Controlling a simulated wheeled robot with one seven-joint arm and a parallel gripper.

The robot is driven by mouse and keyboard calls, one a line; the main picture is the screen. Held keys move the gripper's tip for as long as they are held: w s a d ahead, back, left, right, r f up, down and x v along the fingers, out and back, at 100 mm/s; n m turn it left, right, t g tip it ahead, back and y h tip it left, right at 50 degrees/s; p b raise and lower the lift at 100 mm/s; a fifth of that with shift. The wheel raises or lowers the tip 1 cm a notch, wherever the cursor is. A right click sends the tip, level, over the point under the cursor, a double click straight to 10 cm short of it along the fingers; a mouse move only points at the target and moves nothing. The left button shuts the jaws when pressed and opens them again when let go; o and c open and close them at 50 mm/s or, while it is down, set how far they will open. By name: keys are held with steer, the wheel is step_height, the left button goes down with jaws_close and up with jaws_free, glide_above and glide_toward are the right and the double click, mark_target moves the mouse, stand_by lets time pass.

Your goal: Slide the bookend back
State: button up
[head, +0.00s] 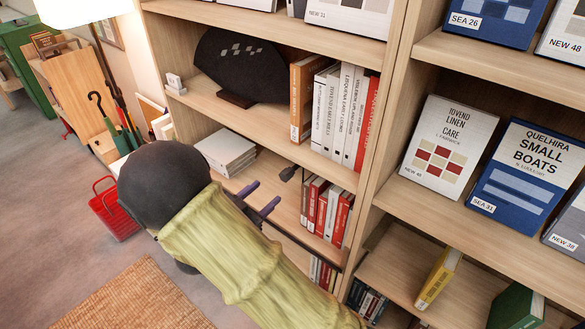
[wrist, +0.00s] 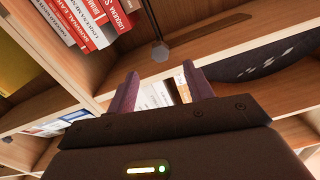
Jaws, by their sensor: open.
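The bookend seems to be the small dark knob on a thin rod (head: 288,174), on the middle shelf just left of a short row of red and white books (head: 325,207). In the wrist view the knob (wrist: 160,51) shows ahead of my fingers, with its rod running up from it. My gripper (head: 267,192) has two purple fingers, spread with nothing between them, in front of that shelf and to the lower left of the knob. In the wrist view my gripper (wrist: 159,72) is apart from the knob. The bookend's plate is not clear in either view.
A stack of white books (head: 226,152) lies left of the knob. A dark fan-shaped piece (head: 237,65) and taller books (head: 335,110) stand on the shelf above. A wooden upright (head: 383,110) bounds the bay at right. A red basket (head: 116,210) stands on the floor at left.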

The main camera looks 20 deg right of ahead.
mark_target(292, 169)
steer(key=p+x, duration=0.1)
steer(key=x, duration=1.1)
steer(key=shift+w+d, duration=0.1)
steer(key=shift+w, duration=0.05)
steer(key=shift+c, duration=0.4)
jaws_close()
